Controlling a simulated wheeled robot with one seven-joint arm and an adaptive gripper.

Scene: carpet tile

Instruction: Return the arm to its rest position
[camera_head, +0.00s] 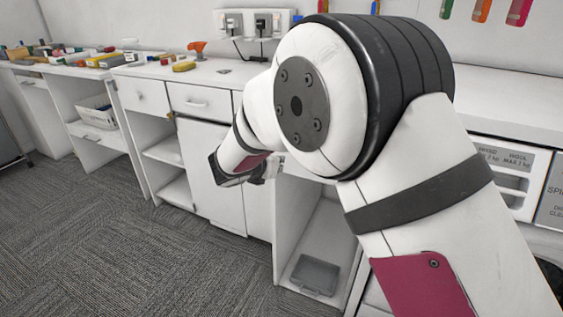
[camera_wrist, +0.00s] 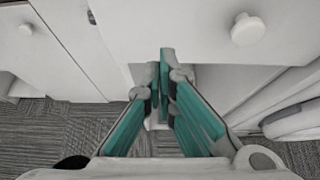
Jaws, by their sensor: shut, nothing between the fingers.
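My arm fills the right half of the head view, bent at a large white and black joint. My gripper is mostly hidden behind the arm in the head view; only a grey part of it (camera_head: 262,170) shows beside the forearm, in front of the cabinets. In the wrist view my gripper (camera_wrist: 163,58) has its teal-padded fingers converging at the tips, shut with nothing between them. The fingertips are in front of a white drawer front with a round knob (camera_wrist: 247,30). I cannot tell how far the tips are from it.
White cabinets (camera_head: 210,160) with a counter run along the wall. An orange-handled tool (camera_head: 197,48) and a yellow object (camera_head: 184,66) lie on the counter. The carpet (camera_head: 130,250) at left is clear.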

